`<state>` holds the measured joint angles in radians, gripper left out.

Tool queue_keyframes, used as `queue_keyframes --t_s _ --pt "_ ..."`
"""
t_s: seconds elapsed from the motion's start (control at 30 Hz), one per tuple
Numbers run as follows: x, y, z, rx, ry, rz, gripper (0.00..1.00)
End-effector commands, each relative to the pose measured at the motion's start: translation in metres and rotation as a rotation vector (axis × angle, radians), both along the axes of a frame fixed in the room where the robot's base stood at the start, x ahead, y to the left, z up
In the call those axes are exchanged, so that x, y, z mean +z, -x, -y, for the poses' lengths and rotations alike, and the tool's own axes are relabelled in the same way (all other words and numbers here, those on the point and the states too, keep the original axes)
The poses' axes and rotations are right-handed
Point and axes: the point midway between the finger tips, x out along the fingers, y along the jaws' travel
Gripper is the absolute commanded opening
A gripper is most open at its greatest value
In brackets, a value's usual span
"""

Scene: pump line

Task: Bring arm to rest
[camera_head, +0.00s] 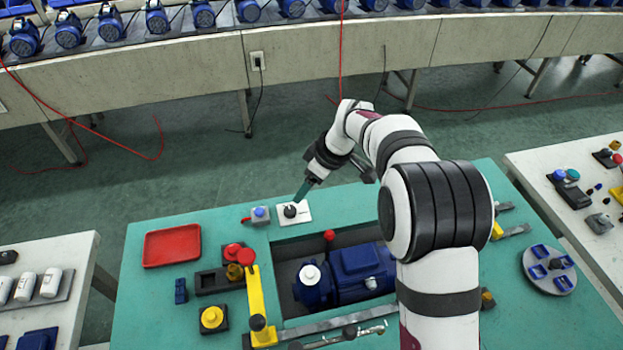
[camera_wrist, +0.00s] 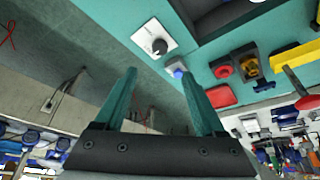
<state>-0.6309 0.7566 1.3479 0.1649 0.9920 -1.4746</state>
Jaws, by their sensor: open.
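My gripper (camera_head: 301,190) is at the far edge of the green bench, its green fingers angled down close to a black rotary knob (camera_head: 290,210) on a white plate. In the wrist view my gripper (camera_wrist: 160,82) shows two spread green fingers with nothing held between them. The knob (camera_wrist: 159,46) is beyond the fingertips there, apart from them as far as I can tell. My arm reaches from the bench's near right side over the bench.
Beside the knob is a grey box with a blue button (camera_head: 260,212). A red tray (camera_head: 172,246) lies left. A blue pump (camera_head: 350,272) sits in the recess, with a yellow lever clamp (camera_head: 258,305) beside it. A round grey fixture (camera_head: 549,270) is right. Floor lies beyond the bench.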

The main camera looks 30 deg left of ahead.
Motion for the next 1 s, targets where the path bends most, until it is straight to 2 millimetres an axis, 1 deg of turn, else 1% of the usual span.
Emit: queue_keyframes --t_s 0.03,0.1,0.2,0.6,0.67,0.73,0.77,0.8,0.83,0.87,0.9,0.97,1.0 --pt "0.009 -0.001 0.004 0.0 -0.001 0.003 0.72" --pt "0.017 -0.001 0.007 0.0 -0.001 0.002 0.72" --pt "0.023 0.0 0.01 0.001 0.0 0.0 0.72" --pt "0.023 0.0 0.01 0.0 0.001 0.0 0.72" --pt "0.027 0.0 0.015 -0.021 0.003 -0.007 0.72" --pt "0.043 0.001 0.041 -0.124 0.015 -0.038 0.72" --pt "0.053 0.004 0.059 -0.201 0.023 -0.063 0.72" --pt "0.069 0.012 0.091 -0.333 0.038 -0.106 0.72" --pt "0.081 0.021 0.117 -0.449 0.051 -0.143 0.72" --pt "0.092 0.034 0.146 -0.577 0.065 -0.184 0.72" --pt "0.104 0.055 0.182 -0.754 0.083 -0.239 0.72" --pt "0.114 0.093 0.231 -1.024 0.106 -0.318 0.72" --pt "0.117 0.122 0.259 -1.198 0.12 -0.368 0.72"
